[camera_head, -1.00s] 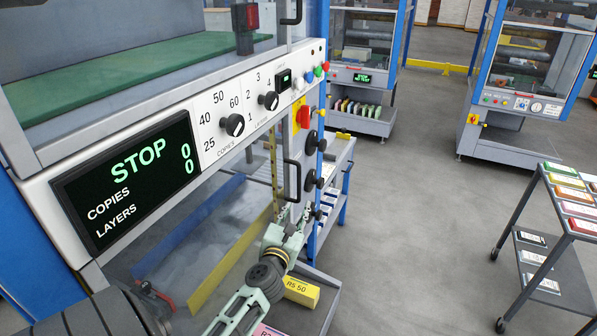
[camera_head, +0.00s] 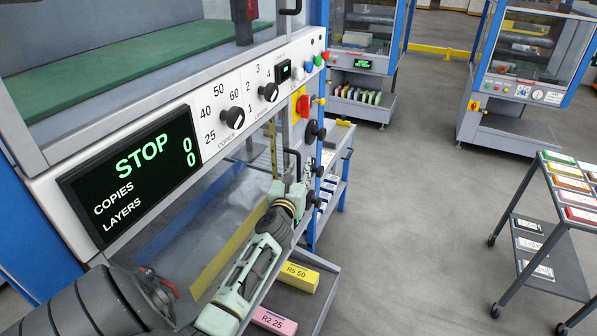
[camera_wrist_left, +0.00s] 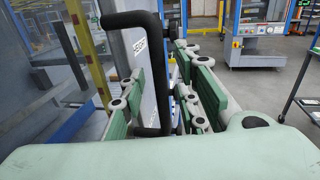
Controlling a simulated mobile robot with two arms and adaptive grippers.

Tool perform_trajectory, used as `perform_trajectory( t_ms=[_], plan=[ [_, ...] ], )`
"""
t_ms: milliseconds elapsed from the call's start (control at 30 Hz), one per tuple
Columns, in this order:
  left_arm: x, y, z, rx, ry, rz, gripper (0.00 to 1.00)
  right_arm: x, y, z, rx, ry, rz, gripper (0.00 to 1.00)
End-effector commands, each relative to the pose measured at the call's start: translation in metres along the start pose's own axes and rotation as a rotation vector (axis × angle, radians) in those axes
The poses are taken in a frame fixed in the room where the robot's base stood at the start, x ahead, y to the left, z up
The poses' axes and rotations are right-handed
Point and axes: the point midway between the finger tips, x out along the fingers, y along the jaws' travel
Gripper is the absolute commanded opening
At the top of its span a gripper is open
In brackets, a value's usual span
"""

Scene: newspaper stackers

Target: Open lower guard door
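The lower guard door (camera_head: 205,222) is a clear panel below the control strip of the near machine; it looks shut. Its black handle (camera_head: 297,158) is an upright bar at the door's right side. My left gripper (camera_head: 288,190) is at the handle and partly hidden behind its own wrist. In the left wrist view, the handle (camera_wrist_left: 152,75) stands between the green finger pads of my left gripper (camera_wrist_left: 160,105). Gaps show on both sides of the bar, so the fingers are open around it. My right gripper is out of view.
The control panel (camera_head: 120,178) reads STOP, with black knobs beside it. Yellow (camera_head: 300,277) and pink (camera_head: 273,320) labelled blocks lie below my left arm. A cart (camera_head: 545,255) with coloured blocks stands at the right. The floor between is clear.

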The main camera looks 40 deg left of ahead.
Motion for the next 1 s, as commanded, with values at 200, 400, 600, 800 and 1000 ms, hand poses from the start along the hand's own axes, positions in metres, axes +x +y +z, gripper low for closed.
perform_trajectory(
  t_ms=[200,400,600,800,1000],
  plan=[
    [-0.0002,0.0000,0.0000,0.001,0.000,0.000,0.22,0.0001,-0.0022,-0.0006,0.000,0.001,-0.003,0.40],
    [-0.0003,-0.0001,-0.0001,0.001,0.000,0.000,0.04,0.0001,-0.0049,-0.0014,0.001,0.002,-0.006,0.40],
    [-0.0004,-0.0001,-0.0002,0.001,0.000,0.000,0.00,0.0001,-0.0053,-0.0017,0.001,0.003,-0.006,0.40],
    [-0.0004,-0.0001,-0.0003,0.001,0.000,0.000,0.00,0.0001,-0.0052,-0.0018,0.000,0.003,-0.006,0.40],
    [0.0003,-0.0027,-0.0008,0.000,0.000,0.000,0.00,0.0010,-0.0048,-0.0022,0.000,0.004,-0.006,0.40]
  ],
)
